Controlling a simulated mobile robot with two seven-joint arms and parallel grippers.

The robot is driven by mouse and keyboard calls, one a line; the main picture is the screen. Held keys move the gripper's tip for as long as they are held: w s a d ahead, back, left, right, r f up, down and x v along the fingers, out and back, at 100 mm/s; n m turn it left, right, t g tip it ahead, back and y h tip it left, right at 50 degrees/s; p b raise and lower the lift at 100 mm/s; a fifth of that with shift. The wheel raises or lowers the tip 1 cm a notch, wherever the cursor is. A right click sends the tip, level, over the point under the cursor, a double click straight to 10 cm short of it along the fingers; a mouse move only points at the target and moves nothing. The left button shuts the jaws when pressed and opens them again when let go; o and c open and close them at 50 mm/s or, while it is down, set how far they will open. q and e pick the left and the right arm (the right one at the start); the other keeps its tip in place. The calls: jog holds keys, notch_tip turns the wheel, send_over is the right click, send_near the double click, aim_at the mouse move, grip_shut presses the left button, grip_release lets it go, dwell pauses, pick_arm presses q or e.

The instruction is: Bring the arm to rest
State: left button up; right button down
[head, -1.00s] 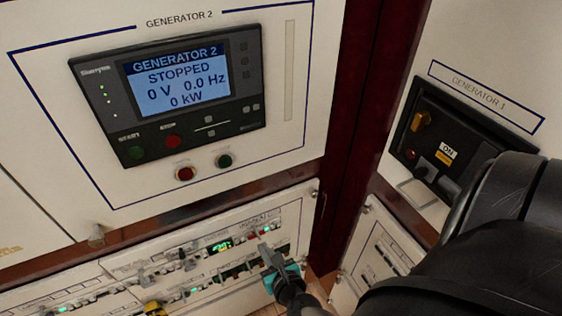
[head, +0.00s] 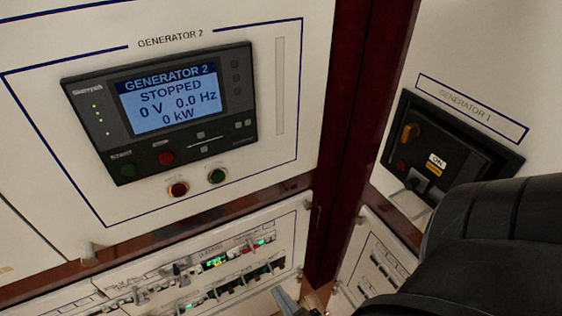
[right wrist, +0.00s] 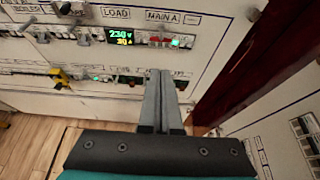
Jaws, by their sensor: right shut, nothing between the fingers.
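My right gripper (head: 285,297) shows at the bottom edge of the head view, in front of the lower breaker panel. In the right wrist view my right gripper (right wrist: 161,75) has its two grey fingers together with nothing between them. Behind the fingertips is the breaker panel (right wrist: 215,55) with rows of switches. I cannot see a clear gap or touch between the fingers and the panel. My right arm's black links fill the lower right of the head view. My left gripper is not in view.
The Generator 2 controller (head: 160,112) reads stopped, 0 V, 0.0 Hz, 0 kW. Red (head: 178,189) and green (head: 217,176) buttons sit below it. A dark red post (head: 352,130) separates it from the Generator 1 switch (head: 440,150). Wooden floor (right wrist: 30,145) shows lower left.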

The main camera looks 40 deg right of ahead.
jog(key=shift+f, duration=0.1)
dwell(0.4)
jog(key=s+a+f+n+g+y, duration=0.2)
jog(key=s+a+f+n, duration=0.1)
jog(key=f+n, duration=0.7)
jog(key=s+a+f+n+g+y, duration=0.25)
jog(key=f+n, duration=0.45)
jog(key=n, duration=0.4)
jog(key=s+d+f+n+g, duration=0.2)
jog(key=s+f+n, duration=0.3)
jog(key=n, duration=0.5)
jog(key=s+d+f+n+g+h, duration=0.1)
jog(key=s+d+f+n+g, duration=0.1)
jog(key=s+f+n+g, duration=0.3)
jog(key=s+f+n, duration=0.1)
jog(key=s+n, duration=0.3)
jog(key=n, duration=0.1)
jog(key=shift+s+d+f, duration=0.15)
jog(key=shift+s+f, duration=0.15)
jog(key=shift+s, duration=0.05)
jog(key=shift+w, duration=0.1)
